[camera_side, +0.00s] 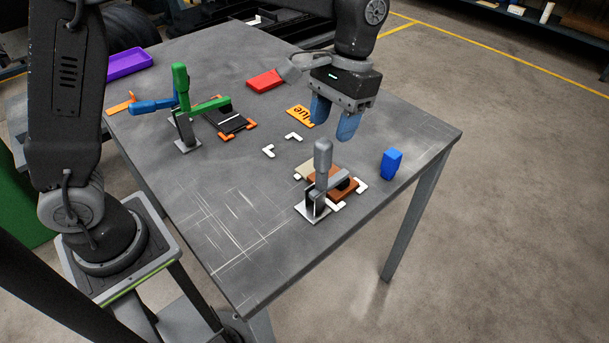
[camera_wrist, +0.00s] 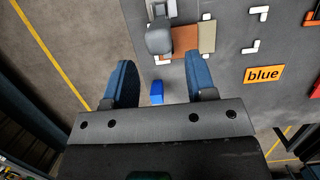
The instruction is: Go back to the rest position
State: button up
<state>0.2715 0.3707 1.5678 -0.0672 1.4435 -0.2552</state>
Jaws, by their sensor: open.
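My gripper (camera_side: 335,118) hangs above the right part of the table, with its two blue fingers apart and nothing between them. In the wrist view my gripper (camera_wrist: 162,84) also shows its fingers spread wide. A blue block (camera_side: 392,164) stands upright near the table's right edge, apart from my gripper. In the wrist view the blue block (camera_wrist: 157,92) appears between the fingers, lying below them on the table.
A grey-handled clamp (camera_side: 322,165) stands beside a brown and beige piece (camera_side: 340,184).

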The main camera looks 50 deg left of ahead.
jog(key=shift+w+r, duration=0.1)
jog(key=shift+r, duration=0.25)
jog(key=shift+a+r, duration=0.1)
jog(key=shift+r, duration=0.05)
jog(key=s+a+r+t, duration=0.1)
jog(key=s+a+t, duration=0.3)
jog(key=s, duration=0.5)
jog(key=s+a+r+t, duration=0.1)
jog(key=s+a+t, duration=0.3)
jog(key=s+a, duration=0.3)
jog(key=shift+s+a+r, duration=0.3)
jog(key=shift+s+a, duration=0.1)
jog(key=shift+s, duration=0.55)
